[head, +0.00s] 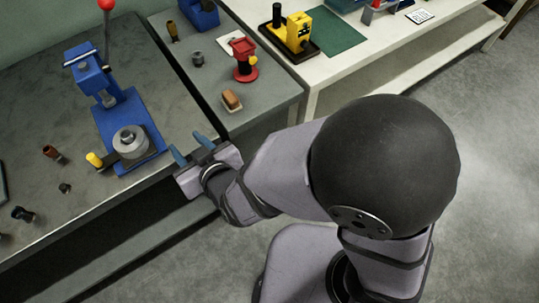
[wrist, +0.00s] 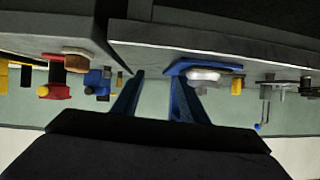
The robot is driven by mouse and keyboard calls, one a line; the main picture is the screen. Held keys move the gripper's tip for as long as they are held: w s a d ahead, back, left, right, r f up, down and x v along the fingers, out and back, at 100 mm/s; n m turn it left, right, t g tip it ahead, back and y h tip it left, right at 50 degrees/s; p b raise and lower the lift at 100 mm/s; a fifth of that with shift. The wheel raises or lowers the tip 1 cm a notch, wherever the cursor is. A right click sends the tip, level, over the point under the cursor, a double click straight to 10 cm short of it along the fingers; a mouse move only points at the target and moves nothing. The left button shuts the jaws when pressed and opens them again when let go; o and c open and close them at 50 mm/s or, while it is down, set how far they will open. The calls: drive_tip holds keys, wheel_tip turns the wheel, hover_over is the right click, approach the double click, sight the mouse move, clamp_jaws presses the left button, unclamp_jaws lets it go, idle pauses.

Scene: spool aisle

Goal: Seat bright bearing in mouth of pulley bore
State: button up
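A silver pulley (head: 130,140) lies on the blue base of a press (head: 98,85) on the left bench. Its round hub faces up, and a dark bore seems to show in the middle. The pulley also shows in the wrist view (wrist: 204,75), upside down. I cannot pick out the bright bearing for certain. A small grey ring-like part (head: 198,59) stands on the middle bench, but it looks dull. My gripper (head: 191,149) is open, with two blue fingers apart and nothing between them. It is right of the press, near the bench edge. The fingers also show in the wrist view (wrist: 157,88).
A yellow-ended part (head: 94,160) sits by the press base. A brown cup (head: 52,152) and small dark parts are farther left. The middle bench holds a red stand (head: 243,62) and a brown block (head: 231,99). A yellow machine (head: 296,31) stands on the white table. A gap separates the benches.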

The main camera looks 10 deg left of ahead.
drive_tip(key=w+d+f+m+h, duration=0.1)
drive_tip(key=w+d, duration=0.1)
drive_tip(key=d, duration=0.1)
drive_tip(key=w+d+f+g+h, duration=0.1)
drive_tip(key=w+d, duration=0.1)
drive_tip(key=d, duration=0.1)
drive_tip(key=w+d+f+m+h, duration=0.1)
drive_tip(key=w+d, duration=0.2)
drive_tip(key=shift+d+f+m, duration=0.2)
drive_tip(key=shift+d+m, duration=0.1)
drive_tip(key=shift+d, duration=0.05)
drive_tip(key=w+d+f+m+g+h, duration=0.2)
drive_tip(key=d+g+h, duration=0.15)
drive_tip(key=d, duration=0.95)
drive_tip(key=s+d+m+g+h, duration=0.1)
drive_tip(key=s+d, duration=0.3)
drive_tip(key=d, duration=0.4)
drive_tip(key=s+d+m+g+h, duration=0.2)
drive_tip(key=s+d, duration=0.3)
drive_tip(key=d, duration=0.4)
drive_tip(key=shift+d+r+m+g, duration=0.25)
drive_tip(key=shift+m+g, duration=0.2)
drive_tip(key=shift+m, duration=0.35)
wheel_tip(320, 180, up, 10)
drive_tip(key=p, duration=1)
drive_tip(key=shift+r, duration=0.1)
